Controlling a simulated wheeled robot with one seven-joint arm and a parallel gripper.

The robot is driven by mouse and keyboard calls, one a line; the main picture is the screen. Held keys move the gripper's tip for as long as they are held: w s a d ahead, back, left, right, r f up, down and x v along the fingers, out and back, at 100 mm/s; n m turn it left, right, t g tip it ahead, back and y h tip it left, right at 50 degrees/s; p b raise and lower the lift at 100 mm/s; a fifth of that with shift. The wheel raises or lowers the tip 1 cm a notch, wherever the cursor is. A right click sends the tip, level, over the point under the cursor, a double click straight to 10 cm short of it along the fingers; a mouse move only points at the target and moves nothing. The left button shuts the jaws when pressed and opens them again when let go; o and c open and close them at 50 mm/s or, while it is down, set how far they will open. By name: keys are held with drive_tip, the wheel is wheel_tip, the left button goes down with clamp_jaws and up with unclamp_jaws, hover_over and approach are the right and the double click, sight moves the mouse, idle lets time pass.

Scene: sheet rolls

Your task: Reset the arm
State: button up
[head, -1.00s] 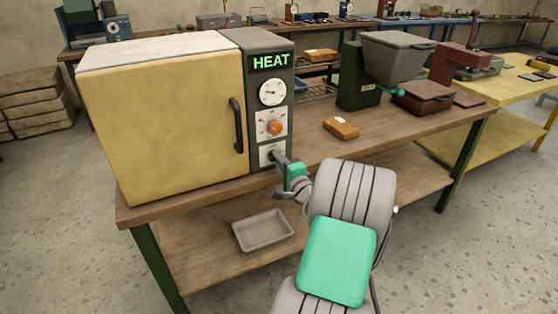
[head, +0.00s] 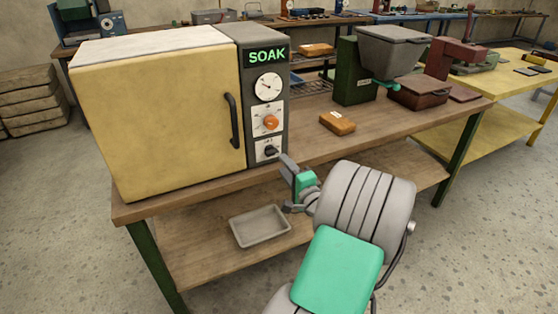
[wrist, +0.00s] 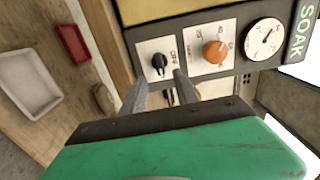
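My gripper (head: 283,180) is in front of the oven's control panel, near its bottom knob. In the wrist view my gripper (wrist: 160,85) shows two grey fingers apart with nothing held between them. The black switch knob (wrist: 159,62) is just beyond the fingertips, apparently not touched; in the head view this knob (head: 270,151) is close to one finger. The yellow oven (head: 160,120) has its door shut, and its display (head: 267,54) reads SOAK. Above the switch is an orange dial (head: 271,122).
The oven stands on a wooden bench (head: 350,145). A grey tray (head: 260,226) lies on the lower shelf; the wrist view also shows a red tray (wrist: 72,43). An orange-brown block (head: 338,123) and a green machine with a grey hopper (head: 392,52) are to the right.

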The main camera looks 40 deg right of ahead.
drive_tip(key=shift+s+a, duration=0.15)
drive_tip(key=shift+s, duration=0.25)
